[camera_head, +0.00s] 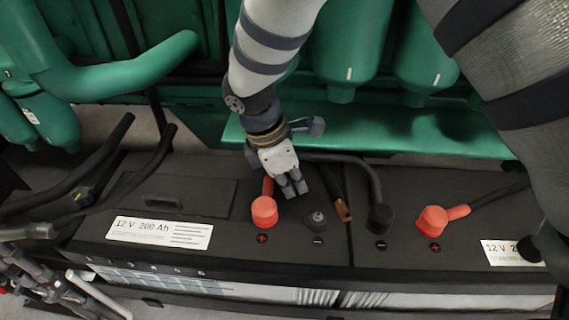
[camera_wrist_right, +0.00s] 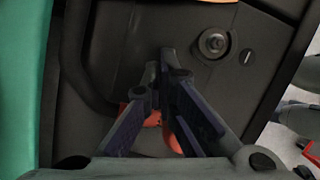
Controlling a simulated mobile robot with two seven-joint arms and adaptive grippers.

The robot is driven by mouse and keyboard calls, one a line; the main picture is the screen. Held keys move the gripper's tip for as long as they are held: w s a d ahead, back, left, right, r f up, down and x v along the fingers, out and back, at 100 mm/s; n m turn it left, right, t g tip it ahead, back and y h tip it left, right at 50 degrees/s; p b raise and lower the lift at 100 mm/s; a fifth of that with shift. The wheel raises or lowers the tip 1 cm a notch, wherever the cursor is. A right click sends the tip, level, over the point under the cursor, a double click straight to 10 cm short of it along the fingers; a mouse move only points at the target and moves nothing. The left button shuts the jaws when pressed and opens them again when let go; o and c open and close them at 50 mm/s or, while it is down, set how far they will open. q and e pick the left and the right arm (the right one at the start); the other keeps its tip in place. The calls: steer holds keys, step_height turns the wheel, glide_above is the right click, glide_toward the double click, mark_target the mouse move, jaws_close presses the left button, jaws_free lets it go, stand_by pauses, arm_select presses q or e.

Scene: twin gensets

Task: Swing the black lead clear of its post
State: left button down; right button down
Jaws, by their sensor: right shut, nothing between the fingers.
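The black lead (camera_head: 330,182) lies on the batteries, its bare copper lug (camera_head: 343,210) to the right of the bare negative post (camera_head: 316,220) and apart from it. The post stands uncovered; in the right wrist view it shows as a round stud (camera_wrist_right: 212,42) beside a minus mark. My right gripper (camera_head: 293,190) is shut and empty, above the left battery between the red cap (camera_head: 264,211) and the post. Its fingers (camera_wrist_right: 168,75) come close together in the wrist view, partly hiding red parts behind them. Grey jointed parts at the lower left seem to be my left gripper (camera_head: 45,285), its jaws unclear.
A black-capped terminal (camera_head: 380,218) and a second red cap (camera_head: 432,221) stand on the right battery (camera_head: 405,190). A green frame rail (camera_head: 400,133) runs close behind the batteries.

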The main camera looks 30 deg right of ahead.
mark_target(333, 187)
steer(key=d, duration=0.2)
steer(key=s+d, duration=0.1)
steer(key=shift+d+f, duration=0.2)
steer(key=shift+f, duration=0.15)
arm_select(q)
steer(key=shift+w+r, duration=0.2)
arm_select(e)
steer(key=shift+d+f, duration=0.1)
steer(key=shift+d, duration=0.1)
steer(key=shift+d+p, duration=0.25)
steer(key=shift+p, duration=0.25)
steer(key=shift+s+d, duration=0.1)
steer(key=shift+d, duration=0.3)
arm_select(q)
steer(key=shift+w+r+t, duration=0.3)
steer(key=shift+w+r, duration=0.1)
steer(key=shift+r, duration=0.05)
steer(key=shift+r, duration=0.1)
